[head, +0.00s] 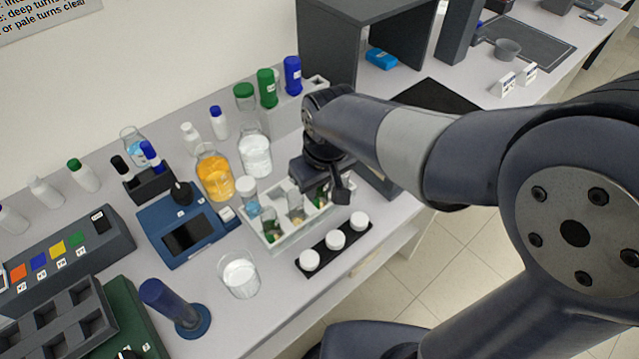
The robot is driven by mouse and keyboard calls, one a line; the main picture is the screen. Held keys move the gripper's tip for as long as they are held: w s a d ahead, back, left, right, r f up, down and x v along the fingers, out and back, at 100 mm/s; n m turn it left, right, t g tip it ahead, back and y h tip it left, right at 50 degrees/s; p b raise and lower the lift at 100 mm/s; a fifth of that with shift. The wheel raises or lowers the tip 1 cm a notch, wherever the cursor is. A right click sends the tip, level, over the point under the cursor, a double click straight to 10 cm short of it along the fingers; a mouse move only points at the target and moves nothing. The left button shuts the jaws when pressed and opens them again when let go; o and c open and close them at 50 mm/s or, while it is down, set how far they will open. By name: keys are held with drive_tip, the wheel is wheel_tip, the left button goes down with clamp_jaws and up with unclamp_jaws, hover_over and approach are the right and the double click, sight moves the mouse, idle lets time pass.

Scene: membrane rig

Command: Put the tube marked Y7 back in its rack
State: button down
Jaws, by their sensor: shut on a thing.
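My gripper (328,190) is dark, points down and is over the right part of a pale divided tray (272,246). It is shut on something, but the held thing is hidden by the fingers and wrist. I cannot read Y7 on any tube. A light grey rack (283,120) behind my gripper holds a green-capped tube (267,88) and a blue-capped tube (293,76); its right end is partly behind my arm.
The tray holds several small glass vessels. In front of it is a black strip with white-capped jars (335,240). An orange-filled bottle (214,175), a clear bottle (255,155) and a blue instrument (187,228) stand left. A beaker (239,275) is near the front edge.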

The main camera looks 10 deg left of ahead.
drive_tip(key=shift+f, duration=0.25)
drive_tip(key=c, duration=1.1)
unclamp_jaws()
wheel_tip(320, 180, up, 11)
drive_tip(key=s+d, duration=0.1)
drive_tip(key=shift+s+f, duration=0.15)
drive_tip(key=f, duration=0.6)
drive_tip(key=w+a+f, duration=0.1)
drive_tip(key=f, duration=0.3)
drive_tip(key=shift+w+f, duration=0.1)
